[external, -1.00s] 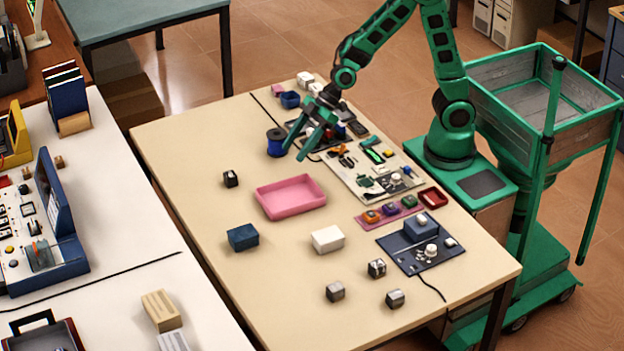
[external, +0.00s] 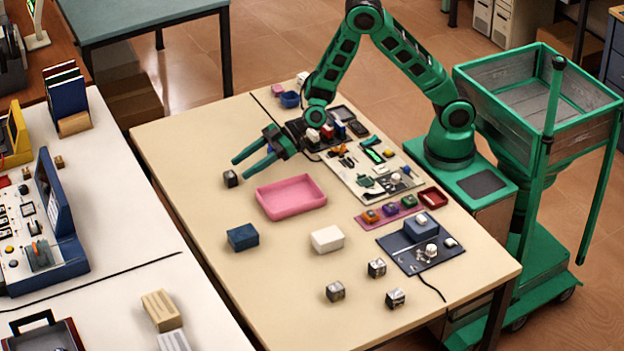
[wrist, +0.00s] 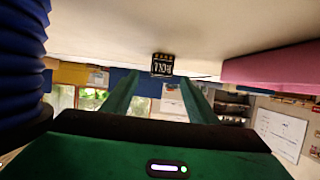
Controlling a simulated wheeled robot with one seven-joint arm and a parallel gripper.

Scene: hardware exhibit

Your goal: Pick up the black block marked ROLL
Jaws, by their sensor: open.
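A small black block (external: 230,178) with pale markings stands on the beige table, left of the pink tray. In the wrist view the block (wrist: 162,65) shows light lettering, upside down, which looks like ROLL. It lies ahead, between the lines of my two fingers. My gripper (external: 239,168) is open and empty, low over the table. Its green fingers point toward the block from the upper right and end just short of it. In the wrist view my gripper (wrist: 155,78) shows both fingers apart with nothing between them.
The pink tray (external: 262,208) is close below my fingers and shows at right in the wrist view. A ribbed blue spool (wrist: 22,60) is close at left there. A blue box (external: 242,237) and white box (external: 327,239) stand nearer. The table's left part is clear.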

